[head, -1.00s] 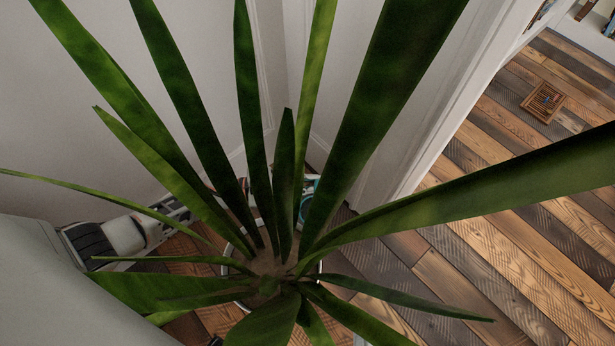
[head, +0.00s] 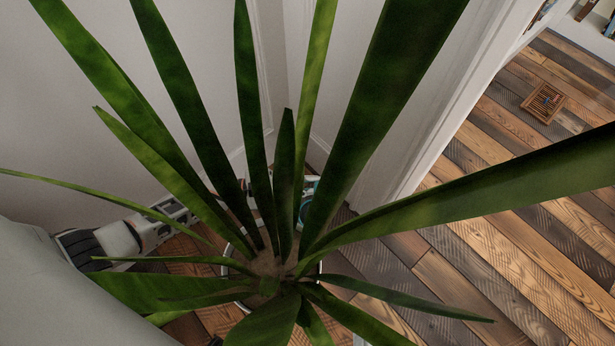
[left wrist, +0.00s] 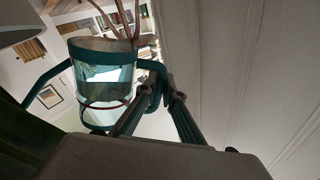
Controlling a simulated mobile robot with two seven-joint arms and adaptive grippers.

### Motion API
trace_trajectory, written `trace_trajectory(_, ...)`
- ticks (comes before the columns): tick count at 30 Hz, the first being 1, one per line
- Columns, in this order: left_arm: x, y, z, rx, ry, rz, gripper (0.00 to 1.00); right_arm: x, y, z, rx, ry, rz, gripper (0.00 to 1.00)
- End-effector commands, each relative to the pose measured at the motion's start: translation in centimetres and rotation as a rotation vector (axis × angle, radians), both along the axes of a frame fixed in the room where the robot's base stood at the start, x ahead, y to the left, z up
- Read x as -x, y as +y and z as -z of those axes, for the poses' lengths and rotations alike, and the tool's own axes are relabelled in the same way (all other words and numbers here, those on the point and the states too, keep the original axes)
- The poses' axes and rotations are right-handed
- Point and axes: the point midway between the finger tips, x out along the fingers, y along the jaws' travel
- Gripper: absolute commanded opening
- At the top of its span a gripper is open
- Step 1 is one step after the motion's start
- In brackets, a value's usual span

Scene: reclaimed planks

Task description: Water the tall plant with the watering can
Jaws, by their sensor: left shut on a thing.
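The tall plant (head: 285,160) fills the head view, with long green leaves rising from soil in a light-rimmed pot. My left arm comes in from the left behind its leaves. My left gripper (left wrist: 160,88) is shut on the handle of the watering can. In the left wrist view the watering can (left wrist: 104,98) has a clear body with teal bands, and a teal tube curves out to its left. In the head view only a small teal part of the can (head: 309,184) shows between leaves; its tilt cannot be told. My right gripper is not in view.
White walls stand close behind the plant, with a door frame (head: 440,95) to its right. The plank floor (head: 500,235) is open at the right, with a small brown tray (head: 543,102) on it. Shelves (left wrist: 85,30) show far off in the left wrist view.

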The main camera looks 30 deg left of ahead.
Motion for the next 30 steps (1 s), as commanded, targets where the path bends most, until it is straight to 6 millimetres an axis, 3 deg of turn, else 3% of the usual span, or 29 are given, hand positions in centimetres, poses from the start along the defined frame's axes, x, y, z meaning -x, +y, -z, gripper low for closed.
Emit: trace_trajectory(30,0.44,-0.16,-0.94,-0.014,-0.045,-0.001,0.00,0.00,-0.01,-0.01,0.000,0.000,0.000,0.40)
